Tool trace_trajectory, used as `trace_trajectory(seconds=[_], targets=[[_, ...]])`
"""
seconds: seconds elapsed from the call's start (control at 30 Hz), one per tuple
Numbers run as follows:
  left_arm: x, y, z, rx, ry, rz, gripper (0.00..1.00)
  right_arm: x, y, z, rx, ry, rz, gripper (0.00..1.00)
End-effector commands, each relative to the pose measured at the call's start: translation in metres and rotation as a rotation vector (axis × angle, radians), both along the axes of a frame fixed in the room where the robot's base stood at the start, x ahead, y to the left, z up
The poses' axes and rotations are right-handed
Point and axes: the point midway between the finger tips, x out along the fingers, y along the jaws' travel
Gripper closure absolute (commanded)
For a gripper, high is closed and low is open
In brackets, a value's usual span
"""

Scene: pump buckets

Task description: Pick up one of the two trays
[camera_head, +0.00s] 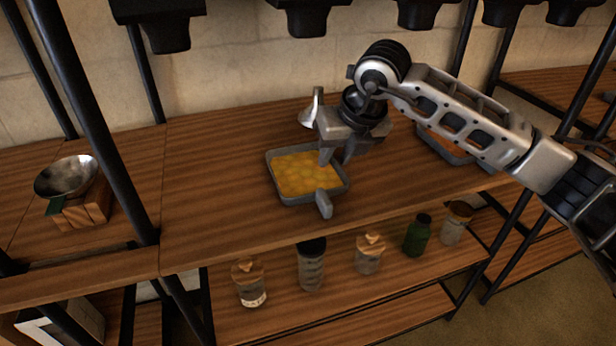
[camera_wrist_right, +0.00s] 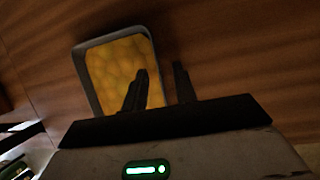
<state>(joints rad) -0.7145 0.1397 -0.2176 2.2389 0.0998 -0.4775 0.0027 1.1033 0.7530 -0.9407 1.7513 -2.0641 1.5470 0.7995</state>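A grey tray (camera_head: 341,189) holding yellow-orange contents sits on the wooden shelf in the head view. It also shows in the right wrist view (camera_wrist_right: 84,78). A second grey tray (camera_head: 482,167) with orange contents stands farther right, partly hidden behind my right arm. My right gripper (camera_head: 334,160) is open above the first tray's right side. In the right wrist view its fingers (camera_wrist_right: 160,84) are apart, one overlapping the tray's contents and one beyond its right rim. Nothing shows between them except the rim area; contact cannot be told. My left gripper is out of view.
A metal bowl (camera_head: 66,176) on a wooden block (camera_head: 84,208) stands at left. Several jars, including a green one (camera_head: 418,238), stand on the lower shelf. Black posts (camera_head: 92,110) frame the shelf, and dark dispensers (camera_head: 306,18) hang above. The shelf left of the tray is clear.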

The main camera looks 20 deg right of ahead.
Motion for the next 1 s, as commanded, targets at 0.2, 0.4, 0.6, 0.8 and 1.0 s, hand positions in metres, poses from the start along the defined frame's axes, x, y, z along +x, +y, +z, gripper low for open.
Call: trace_trajectory(seconds=[0.2,0.4,0.6,0.8,1.0], targets=[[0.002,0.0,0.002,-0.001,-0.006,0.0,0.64,0.0,0.0,0.0,0.0,0.0,0.0,0.91],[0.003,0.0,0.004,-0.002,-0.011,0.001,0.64,0.0,0.0,0.001,0.001,-0.001,0.0,1.0],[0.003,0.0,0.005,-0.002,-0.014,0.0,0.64,0.0,0.0,0.001,0.001,-0.001,0.0,1.0],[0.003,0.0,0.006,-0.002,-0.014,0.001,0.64,0.001,0.001,0.012,0.002,-0.003,0.0,1.0],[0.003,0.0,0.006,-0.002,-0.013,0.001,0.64,-0.008,0.001,0.043,0.002,-0.006,0.002,1.0]])
